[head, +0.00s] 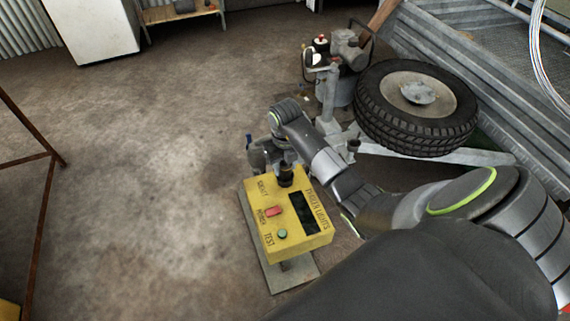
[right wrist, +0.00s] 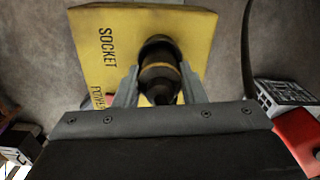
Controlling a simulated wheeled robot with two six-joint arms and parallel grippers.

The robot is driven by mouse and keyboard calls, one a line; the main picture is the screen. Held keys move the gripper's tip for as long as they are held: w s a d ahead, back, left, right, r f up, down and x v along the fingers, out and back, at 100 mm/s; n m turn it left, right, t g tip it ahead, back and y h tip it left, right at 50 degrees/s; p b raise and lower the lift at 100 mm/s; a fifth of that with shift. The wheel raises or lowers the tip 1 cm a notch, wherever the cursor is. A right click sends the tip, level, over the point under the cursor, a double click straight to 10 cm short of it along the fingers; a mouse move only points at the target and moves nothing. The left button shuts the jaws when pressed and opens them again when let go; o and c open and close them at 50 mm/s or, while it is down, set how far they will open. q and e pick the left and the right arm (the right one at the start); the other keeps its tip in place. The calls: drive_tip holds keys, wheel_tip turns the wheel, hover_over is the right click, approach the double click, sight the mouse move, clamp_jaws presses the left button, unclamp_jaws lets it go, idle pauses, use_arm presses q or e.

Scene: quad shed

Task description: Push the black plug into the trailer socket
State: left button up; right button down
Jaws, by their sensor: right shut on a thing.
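The yellow tester box (head: 283,232) stands on a post with a grey base plate. It bears the words SOCKET, POWER, TEST and TRAILER LIGHTS. The dark trailer socket (right wrist: 157,43) is on the box, beside the word SOCKET. My right gripper (head: 284,160) is over that end of the box, shut on the black plug (right wrist: 160,82), which has a brass-coloured band. In the right wrist view the plug lines up with the socket and overlaps its mouth; how deep it sits I cannot tell. My left gripper is out of view.
The box carries a red switch (head: 274,211), a green button (head: 282,234) and a dark display (head: 303,213). A spare wheel (head: 418,107) and the grey trailer (head: 500,92) stand to the right.

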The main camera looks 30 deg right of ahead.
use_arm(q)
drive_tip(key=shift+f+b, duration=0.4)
use_arm(e)
drive_tip(key=shift+f, duration=0.55)
drive_tip(key=shift+c, duration=1.8)
unclamp_jaws()
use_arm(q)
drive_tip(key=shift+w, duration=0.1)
use_arm(e)
drive_tip(key=shift+r+p, duration=1.4)
drive_tip(key=shift+r, duration=0.25)
drive_tip(key=shift+r+p, duration=2.45)
drive_tip(key=shift+r, duration=0.45)
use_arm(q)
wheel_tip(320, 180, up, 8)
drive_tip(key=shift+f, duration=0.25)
